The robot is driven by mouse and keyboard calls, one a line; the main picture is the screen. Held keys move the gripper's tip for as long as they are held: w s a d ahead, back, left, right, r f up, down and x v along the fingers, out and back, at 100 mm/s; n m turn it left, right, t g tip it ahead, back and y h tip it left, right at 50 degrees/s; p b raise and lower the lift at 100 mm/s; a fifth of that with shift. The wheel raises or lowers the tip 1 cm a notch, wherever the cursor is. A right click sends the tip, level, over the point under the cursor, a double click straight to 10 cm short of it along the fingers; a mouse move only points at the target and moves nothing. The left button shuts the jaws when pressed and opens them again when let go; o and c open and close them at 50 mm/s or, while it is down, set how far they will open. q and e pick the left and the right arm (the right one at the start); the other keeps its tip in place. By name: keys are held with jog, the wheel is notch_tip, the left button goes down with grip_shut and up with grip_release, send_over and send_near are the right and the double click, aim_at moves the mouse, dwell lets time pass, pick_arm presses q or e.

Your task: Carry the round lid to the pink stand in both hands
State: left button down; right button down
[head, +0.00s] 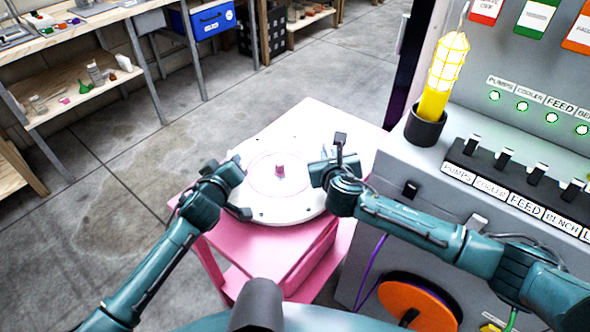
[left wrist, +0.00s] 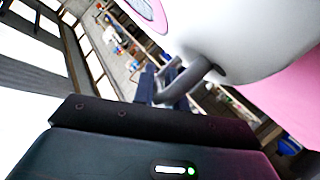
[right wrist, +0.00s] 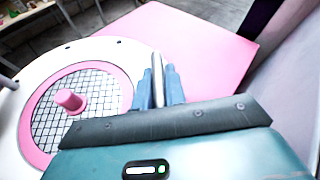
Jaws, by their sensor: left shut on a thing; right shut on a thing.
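The round lid (head: 290,212) is a white disc with a pink ring and a pink centre knob. It lies over the top of the pink stand (head: 262,247) and looks about level; I cannot tell whether it touches. My left gripper (head: 238,190) is shut on the lid's left side, where a dark handle (left wrist: 192,76) shows in the left wrist view. My right gripper (head: 334,163) is shut on a grey handle (right wrist: 157,68) at the lid's right side. The right wrist view also shows the lid's meshed middle (right wrist: 97,88). The handle grips are partly hidden in the head view.
A grey control panel (head: 400,225) with switches and a lit yellow lamp (head: 446,65) stands close on the right. An orange reel (head: 412,302) is below it. Shelves (head: 75,50) and a blue bin (head: 212,20) line the back left. Concrete floor is clear left of the stand.

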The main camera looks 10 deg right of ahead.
pick_arm(q)
jog(key=shift+d+f+b, duration=0.15)
jog(key=shift+f+b, duration=0.35)
pick_arm(e)
jog(key=shift+a+f, duration=0.15)
jog(key=shift+f, duration=0.5)
pick_arm(q)
jog(key=c, duration=1.9)
grip_release()
jog(key=shift+f, duration=0.25)
pick_arm(e)
jog(key=c, duration=1.9)
grip_release()
jog(key=shift+f, duration=0.25)
pick_arm(q)
jog(key=shift+o, duration=0.8)
jog(key=shift+r, duration=0.15)
pick_arm(e)
jog(key=shift+o, duration=0.7)
jog(key=shift+r, duration=0.15)
pick_arm(q)
jog(key=o, duration=0.3)
pick_arm(e)
jog(key=o, duration=0.3)
pick_arm(q)
jog(key=shift+o, duration=0.2)
